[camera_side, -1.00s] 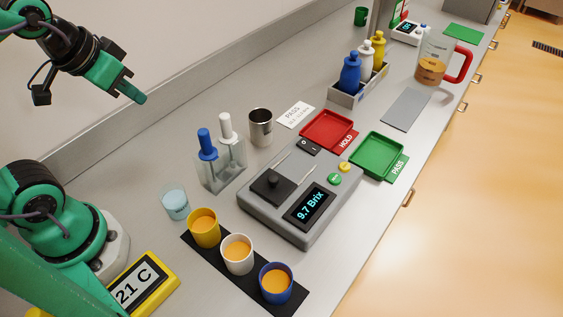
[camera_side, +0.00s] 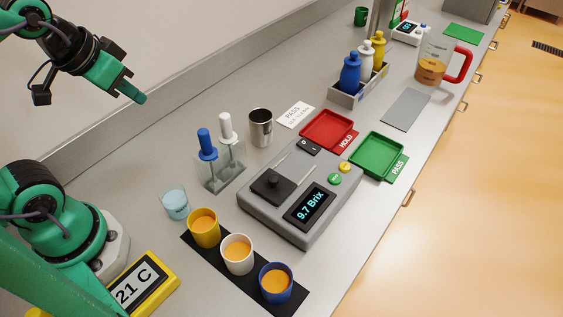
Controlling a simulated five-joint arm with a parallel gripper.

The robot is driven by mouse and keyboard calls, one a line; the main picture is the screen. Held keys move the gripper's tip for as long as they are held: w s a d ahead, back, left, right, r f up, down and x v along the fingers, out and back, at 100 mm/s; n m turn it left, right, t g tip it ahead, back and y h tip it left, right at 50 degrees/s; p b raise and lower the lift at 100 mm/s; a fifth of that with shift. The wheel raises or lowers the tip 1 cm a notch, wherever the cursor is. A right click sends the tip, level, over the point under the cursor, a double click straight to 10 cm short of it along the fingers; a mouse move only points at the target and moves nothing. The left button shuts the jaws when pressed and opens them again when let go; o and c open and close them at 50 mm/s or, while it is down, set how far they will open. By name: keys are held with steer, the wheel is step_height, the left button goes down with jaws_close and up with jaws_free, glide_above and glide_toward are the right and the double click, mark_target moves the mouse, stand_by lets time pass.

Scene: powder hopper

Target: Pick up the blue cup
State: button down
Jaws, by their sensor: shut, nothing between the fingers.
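The blue cup (camera_side: 276,284) holds orange liquid and stands upright at the near end of a black mat (camera_side: 204,258). A white cup (camera_side: 238,255) and a yellow cup (camera_side: 204,229) with orange liquid stand beside it in the same row. My gripper (camera_side: 138,97) is shut and empty, raised at the upper left, well above and away from the cups.
A grey meter (camera_side: 318,222) reading 9.7 Brix stands right of the cups. A glass of pale blue liquid (camera_side: 174,202), a dropper stand (camera_side: 222,176) and a steel cup (camera_side: 260,128) are behind. A yellow temperature display (camera_side: 163,287) is at left. The counter edge is at right.

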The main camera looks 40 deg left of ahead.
steer(key=c, duration=0.5)
jaws_free()
